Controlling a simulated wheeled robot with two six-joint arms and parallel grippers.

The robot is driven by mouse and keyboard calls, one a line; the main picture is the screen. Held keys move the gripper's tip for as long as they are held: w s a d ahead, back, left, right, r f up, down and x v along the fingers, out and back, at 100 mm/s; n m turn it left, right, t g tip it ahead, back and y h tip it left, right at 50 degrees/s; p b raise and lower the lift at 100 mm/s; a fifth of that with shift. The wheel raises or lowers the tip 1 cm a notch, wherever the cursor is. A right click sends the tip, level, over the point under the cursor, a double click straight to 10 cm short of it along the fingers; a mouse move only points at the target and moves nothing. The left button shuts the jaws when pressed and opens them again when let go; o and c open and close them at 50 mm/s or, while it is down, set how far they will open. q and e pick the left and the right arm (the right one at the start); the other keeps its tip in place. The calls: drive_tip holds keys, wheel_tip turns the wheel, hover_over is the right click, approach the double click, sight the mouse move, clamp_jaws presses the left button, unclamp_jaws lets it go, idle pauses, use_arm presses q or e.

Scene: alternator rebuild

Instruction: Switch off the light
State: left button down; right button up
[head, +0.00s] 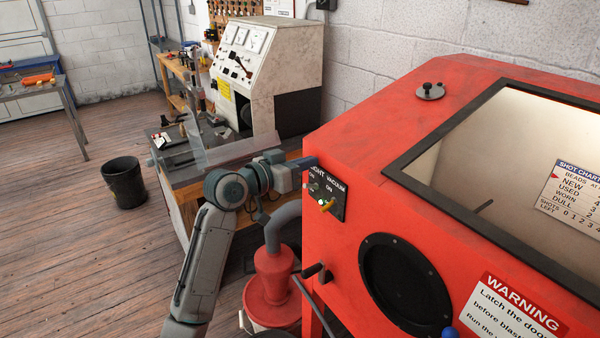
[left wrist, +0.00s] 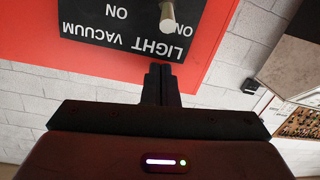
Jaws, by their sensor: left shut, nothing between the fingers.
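The black switch panel (head: 343,207) is on the red cabinet's left front. Its LIGHT and VACUUM labels read upside down on the panel in the left wrist view (left wrist: 85,14). The light switch (left wrist: 167,18) is a metal lever that overlaps the ON mark by the LIGHT label. A yellow-tipped lever (head: 327,205) shows on the panel in the head view. My left gripper (head: 312,162) is shut and empty at the panel's upper edge; its fingertips (left wrist: 160,72) appear just short of the LIGHT label, apart from the lever. My right gripper is out of view.
The red cabinet (head: 390,110) fills the right side, with a bright interior behind its window. A round black port (head: 405,285) and a black handle (head: 318,272) are below the panel. A workbench with a white test machine (head: 290,60) stands behind my left arm.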

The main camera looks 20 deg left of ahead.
sight(311, 186)
use_arm(q)
drive_tip(key=f, duration=0.1)
drive_tip(key=s+f, duration=0.1)
drive_tip(key=s+f+p, duration=0.1)
drive_tip(key=shift+a+f, duration=0.1)
drive_tip(key=shift+a, duration=0.25)
drive_tip(key=shift+f, duration=0.15)
drive_tip(key=shift+w+d, duration=0.1)
drive_tip(key=shift+d, duration=0.05)
drive_tip(key=shift+f, duration=0.1)
